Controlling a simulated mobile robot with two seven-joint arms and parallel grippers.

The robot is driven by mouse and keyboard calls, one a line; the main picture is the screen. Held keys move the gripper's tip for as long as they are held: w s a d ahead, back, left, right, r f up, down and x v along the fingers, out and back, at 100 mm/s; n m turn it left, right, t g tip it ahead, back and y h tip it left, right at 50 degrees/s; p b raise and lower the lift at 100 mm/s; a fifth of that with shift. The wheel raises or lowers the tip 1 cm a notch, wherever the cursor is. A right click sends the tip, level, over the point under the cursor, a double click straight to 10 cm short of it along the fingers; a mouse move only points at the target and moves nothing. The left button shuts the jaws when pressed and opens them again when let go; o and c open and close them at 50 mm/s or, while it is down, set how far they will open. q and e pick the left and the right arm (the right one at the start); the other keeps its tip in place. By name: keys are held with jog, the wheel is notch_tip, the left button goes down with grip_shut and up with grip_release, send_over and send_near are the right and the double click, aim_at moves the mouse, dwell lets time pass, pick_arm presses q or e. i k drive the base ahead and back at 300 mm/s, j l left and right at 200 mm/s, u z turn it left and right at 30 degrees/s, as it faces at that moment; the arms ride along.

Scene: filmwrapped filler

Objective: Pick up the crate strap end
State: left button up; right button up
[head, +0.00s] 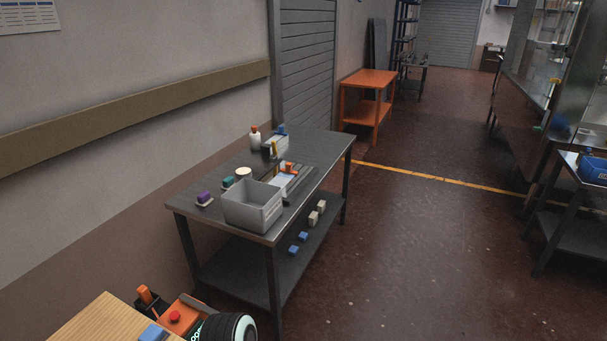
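A grey open crate (252,206) stands near the front edge of the dark metal table (232,164). I cannot make out a strap end; it is hidden or too small to tell. Behind the crate lies a dark flat device with a pale sheet and an orange part (288,168). Neither of my grippers shows in the head view. A rounded black and white part at the bottom edge seems to be mine.
On the table stand a white bottle with an orange cap (255,139), a purple block (204,198) and a teal block (228,182). Small blocks lie on its lower shelf. A wooden top (98,325) is at bottom left. Floor right of the table is clear.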

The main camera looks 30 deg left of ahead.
aim_at(143, 293)
jog(key=i, duration=1.7)
jog(key=i+u, duration=0.25)
jog(key=u, duration=0.15)
jog(key=i+l+u, duration=0.1)
jog(key=u, duration=0.3)
jog(key=i+l+u, duration=0.2)
jog(key=u, duration=0.2)
jog(key=i+u, duration=0.1)
jog(key=u, duration=1.75)
